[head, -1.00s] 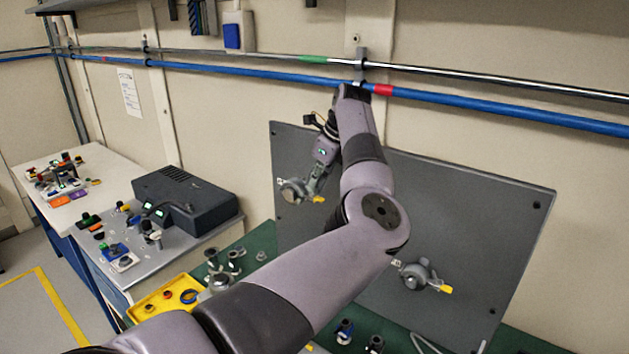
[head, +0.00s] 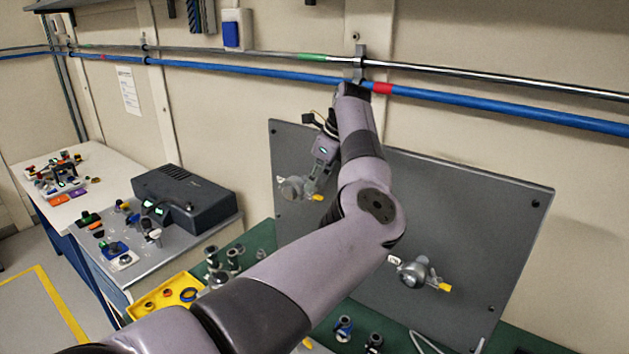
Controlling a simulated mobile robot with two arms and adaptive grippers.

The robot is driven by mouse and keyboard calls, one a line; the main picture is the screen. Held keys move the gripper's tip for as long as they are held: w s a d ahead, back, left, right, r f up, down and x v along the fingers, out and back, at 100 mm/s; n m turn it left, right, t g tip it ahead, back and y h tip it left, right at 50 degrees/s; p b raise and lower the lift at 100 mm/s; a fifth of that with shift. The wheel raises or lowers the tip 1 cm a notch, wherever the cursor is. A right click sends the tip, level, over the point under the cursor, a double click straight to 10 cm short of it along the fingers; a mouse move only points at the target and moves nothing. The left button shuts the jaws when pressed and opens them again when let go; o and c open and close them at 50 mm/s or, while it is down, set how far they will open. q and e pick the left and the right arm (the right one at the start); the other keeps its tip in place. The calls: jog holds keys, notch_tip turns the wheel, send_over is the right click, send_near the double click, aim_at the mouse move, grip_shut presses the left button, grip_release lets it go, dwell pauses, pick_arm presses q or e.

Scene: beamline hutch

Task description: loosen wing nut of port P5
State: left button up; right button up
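A grey upright panel (head: 480,215) carries two metal ports with yellow tags. The left port (head: 292,189) is near the panel's left edge; its yellow tag (head: 317,197) hangs to its right. The right port (head: 412,273) sits lower, with its yellow tag (head: 444,287) beside it. I cannot read which one is P5. My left gripper (head: 310,184) points down at the left port, its fingertips at or very near the fitting. The fingers are too small and partly hidden, so their opening and any contact are unclear. My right gripper is out of view.
A green bench top (head: 262,237) holds several metal fittings, and a yellow tray (head: 150,308) holds rings. A dark grey box (head: 185,195) stands on the bench at left. A blue pipe (head: 480,103) and a steel pipe run along the wall above the panel.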

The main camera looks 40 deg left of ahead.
pick_arm(q)
jog(key=v, duration=1.2)
